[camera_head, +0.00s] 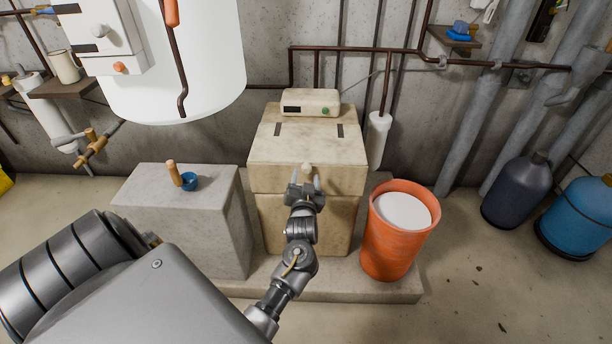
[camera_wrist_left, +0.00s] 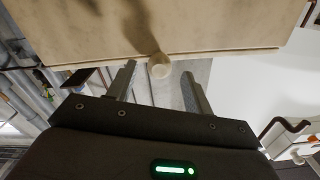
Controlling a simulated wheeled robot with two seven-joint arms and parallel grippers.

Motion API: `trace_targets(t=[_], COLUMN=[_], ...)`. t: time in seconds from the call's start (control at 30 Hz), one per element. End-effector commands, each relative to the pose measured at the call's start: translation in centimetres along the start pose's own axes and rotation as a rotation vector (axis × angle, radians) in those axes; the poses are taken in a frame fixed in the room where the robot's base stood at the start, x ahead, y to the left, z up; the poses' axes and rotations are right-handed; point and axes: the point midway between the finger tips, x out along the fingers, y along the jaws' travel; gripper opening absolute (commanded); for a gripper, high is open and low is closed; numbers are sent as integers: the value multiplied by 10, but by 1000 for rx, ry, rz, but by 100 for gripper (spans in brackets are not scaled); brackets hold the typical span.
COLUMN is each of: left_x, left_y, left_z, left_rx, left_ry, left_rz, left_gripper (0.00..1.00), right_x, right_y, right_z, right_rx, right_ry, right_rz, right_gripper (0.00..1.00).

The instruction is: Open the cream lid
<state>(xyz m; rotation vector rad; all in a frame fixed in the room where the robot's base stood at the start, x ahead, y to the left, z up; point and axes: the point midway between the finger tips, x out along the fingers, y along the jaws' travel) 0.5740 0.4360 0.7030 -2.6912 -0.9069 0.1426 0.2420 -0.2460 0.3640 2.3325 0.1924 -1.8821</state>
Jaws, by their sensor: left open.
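The cream lid (camera_head: 300,145) is the upper part of a cream box (camera_head: 335,225) that stands on a low concrete plinth. The lid looks closed, and a round cream knob (camera_head: 307,168) sits at its front edge. My left gripper (camera_head: 305,184) is in front of the lid, just below the knob in the head view. In the left wrist view, the knob (camera_wrist_left: 159,66) shows beyond and between the two open fingertips (camera_wrist_left: 159,72). The fingers are apart and hold nothing. I cannot tell whether they touch the knob. My right gripper is not in view.
An orange bucket (camera_head: 385,250) with white contents stands right of the box. A concrete block (camera_head: 150,210) with a small blue cup (camera_head: 189,182) is on the left. A cream control unit (camera_head: 311,102) sits behind the lid. A white tank (camera_head: 200,60) hangs at the upper left.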

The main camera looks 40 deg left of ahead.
Motion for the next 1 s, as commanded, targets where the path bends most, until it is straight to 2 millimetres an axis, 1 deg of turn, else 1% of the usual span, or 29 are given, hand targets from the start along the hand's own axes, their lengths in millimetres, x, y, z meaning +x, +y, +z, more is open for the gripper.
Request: trace_targets(t=[0.03, 0.1, 0.2, 0.53, 0.9, 0.93, 1.0], left_x=[7, 14, 20, 23, 23, 23, 23], left_y=[0, 0, 0, 0, 0, 0, 0], left_z=[0, 0, 1, 0, 1, 1, 1], left_rx=[2, 1, 0, 0, 0, 0, 0], left_ry=[1, 0, 0, -1, -1, -1, -1], left_rz=[0, 0, 0, 1, 1, 1, 1], left_gripper=[51, 51, 51, 51, 3, 0, 0], right_x=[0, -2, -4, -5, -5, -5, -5], right_y=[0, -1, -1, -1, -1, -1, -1], right_z=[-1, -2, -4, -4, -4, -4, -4], right_rx=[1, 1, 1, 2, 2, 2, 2], right_ry=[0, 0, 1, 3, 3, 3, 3], right_rz=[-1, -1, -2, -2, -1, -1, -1], right_gripper=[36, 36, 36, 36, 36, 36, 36])
